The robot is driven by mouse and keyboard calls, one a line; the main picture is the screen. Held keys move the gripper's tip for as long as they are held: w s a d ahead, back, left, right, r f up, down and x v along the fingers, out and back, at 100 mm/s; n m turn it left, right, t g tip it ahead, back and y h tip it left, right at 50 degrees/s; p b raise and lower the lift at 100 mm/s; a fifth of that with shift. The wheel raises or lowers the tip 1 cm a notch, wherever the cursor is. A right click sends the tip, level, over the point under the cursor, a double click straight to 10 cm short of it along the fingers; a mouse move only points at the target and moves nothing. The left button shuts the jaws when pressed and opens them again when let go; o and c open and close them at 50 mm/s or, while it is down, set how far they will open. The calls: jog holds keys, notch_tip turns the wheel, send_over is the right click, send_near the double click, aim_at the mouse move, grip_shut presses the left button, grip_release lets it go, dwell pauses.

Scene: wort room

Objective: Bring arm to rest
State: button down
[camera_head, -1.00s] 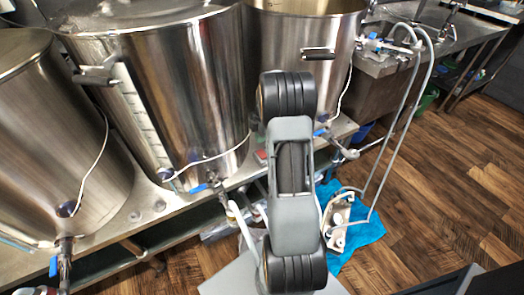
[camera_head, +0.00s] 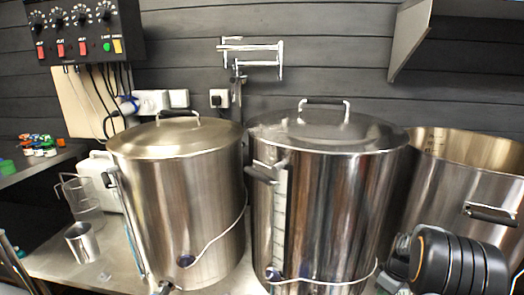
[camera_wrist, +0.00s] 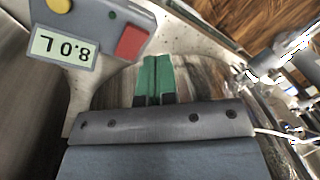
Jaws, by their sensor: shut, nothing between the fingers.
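My gripper (camera_wrist: 154,64) shows in the wrist view, its two green fingers shut together with nothing between them. Just left of the fingertips is a grey box (camera_wrist: 110,22) with a red button, a yellow button and a label reading 8.0 L, upside down. I cannot tell the gap between the fingers and this box. In the head view only a dark, ribbed part of my arm (camera_head: 455,262) shows at the lower right; the gripper is outside that view.
Three steel kettles stand in a row: left (camera_head: 185,190), middle (camera_head: 330,190) and right (camera_head: 465,185). My arm shows in front of the right one. A jug (camera_head: 84,205) and a metal cup (camera_head: 82,243) stand at the left. A control box (camera_head: 85,30) hangs on the wall.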

jog(key=s+a+r+m+t+p, duration=0.1)
jog(key=s+a+r+p, duration=0.3)
jog(key=r, duration=0.8)
jog(key=s+a+r+m+t+h+p, duration=0.1)
jog(key=s+a+r+m+p, duration=0.2)
jog(key=s+a+r+p, duration=0.2)
jog(key=s+a+r+m+t+p, duration=0.2)
jog(key=s+a+r+p, duration=0.3)
jog(key=r, duration=1.3)
jog(key=a+p, duration=0.4)
jog(key=a, duration=0.3)
jog(key=shift+a+r+m+h+p, duration=0.3)
jog(key=shift+r+m, duration=0.05)
jog(key=shift+m, duration=0.05)
